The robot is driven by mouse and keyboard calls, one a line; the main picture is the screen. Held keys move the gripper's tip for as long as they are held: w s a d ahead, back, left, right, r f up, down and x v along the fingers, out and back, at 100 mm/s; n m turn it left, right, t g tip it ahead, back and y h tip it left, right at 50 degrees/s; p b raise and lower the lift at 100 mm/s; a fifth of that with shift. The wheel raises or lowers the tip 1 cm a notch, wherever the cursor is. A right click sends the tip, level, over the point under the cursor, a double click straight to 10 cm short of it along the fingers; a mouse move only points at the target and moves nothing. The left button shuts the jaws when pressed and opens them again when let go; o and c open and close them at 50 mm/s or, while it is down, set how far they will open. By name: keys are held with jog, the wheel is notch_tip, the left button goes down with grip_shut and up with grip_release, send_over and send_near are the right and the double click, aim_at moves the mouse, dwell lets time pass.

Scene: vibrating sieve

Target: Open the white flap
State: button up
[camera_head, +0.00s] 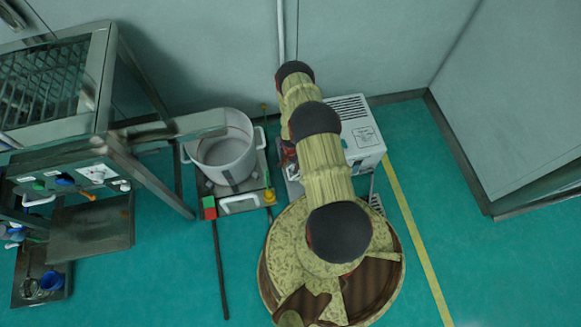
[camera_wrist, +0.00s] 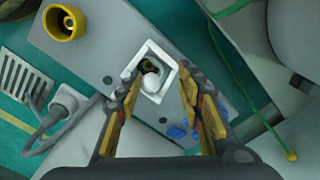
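A white square frame (camera_wrist: 171,73) shows in the wrist view on the face of a grey box (camera_wrist: 105,65). I take it to be the white flap. Inside it are a dark opening with a yellowish ring and a rounded white part. I cannot tell whether it stands open or shut. My gripper (camera_wrist: 163,90) has its two fingers spread, with the frame showing between and just beyond the tips. I cannot tell whether they touch it. In the head view my arm hides the gripper and the flap.
In the head view a white box (camera_head: 365,130) stands right of my arm, a white pot (camera_head: 223,160) left. Green floor (camera_head: 470,260) is clear at right.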

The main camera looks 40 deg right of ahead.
aim_at(291, 172)
notch_tip(291, 172, up, 12)
jog(key=shift+f, duration=0.25)
dwell(0.8)
